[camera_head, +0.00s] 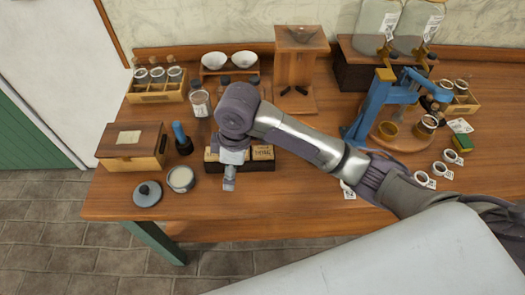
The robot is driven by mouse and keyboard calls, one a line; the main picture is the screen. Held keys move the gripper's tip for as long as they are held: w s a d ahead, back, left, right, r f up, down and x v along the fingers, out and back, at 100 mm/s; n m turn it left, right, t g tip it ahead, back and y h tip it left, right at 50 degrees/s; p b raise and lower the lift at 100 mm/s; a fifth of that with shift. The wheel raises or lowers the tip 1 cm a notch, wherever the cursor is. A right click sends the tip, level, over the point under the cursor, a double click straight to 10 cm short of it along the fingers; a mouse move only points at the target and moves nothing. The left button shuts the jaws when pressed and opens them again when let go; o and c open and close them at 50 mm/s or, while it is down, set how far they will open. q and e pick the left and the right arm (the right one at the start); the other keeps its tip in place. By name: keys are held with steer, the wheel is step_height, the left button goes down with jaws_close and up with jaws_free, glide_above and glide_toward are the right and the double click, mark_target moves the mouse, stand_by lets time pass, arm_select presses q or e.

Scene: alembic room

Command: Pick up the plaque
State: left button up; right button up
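A dark, low rectangular piece with lettered tan faces (263,153) lies near the front middle of the table. It may be the plaque, but I cannot tell for sure. My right arm reaches in from the right and hides part of it. My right gripper (229,184) points down at the front of this piece, over its left half. I cannot tell whether it touches the piece or whether its fingers are apart. My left gripper is not in view.
A blue press (370,105) and several small labelled pots stand right. The front edge is mostly clear.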

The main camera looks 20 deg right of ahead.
steer(key=w+d+r+n+h, duration=0.1)
steer(key=w+d+r+h, duration=0.2)
steer(key=w+d+r, duration=0.5)
steer(key=p, duration=0.1)
glide_above(262, 151)
steer(key=a, duration=0.1)
steer(key=shift+g+h, duration=0.3)
steer(key=shift+g, duration=0.1)
step_height(262, 151, down, 6)
steer(key=shift+w+a+f, duration=0.1)
steer(key=shift+w+f, duration=0.05)
steer(key=f+p, duration=0.1)
steer(key=f, duration=0.1)
steer(key=d+f+p, duration=0.1)
steer(key=f, duration=0.1)
steer(key=shift+f, duration=0.25)
steer(key=shift+d+f, duration=0.1)
steer(key=shift+f, duration=0.35)
steer(key=shift+c, duration=0.3)
steer(key=c, duration=0.9)
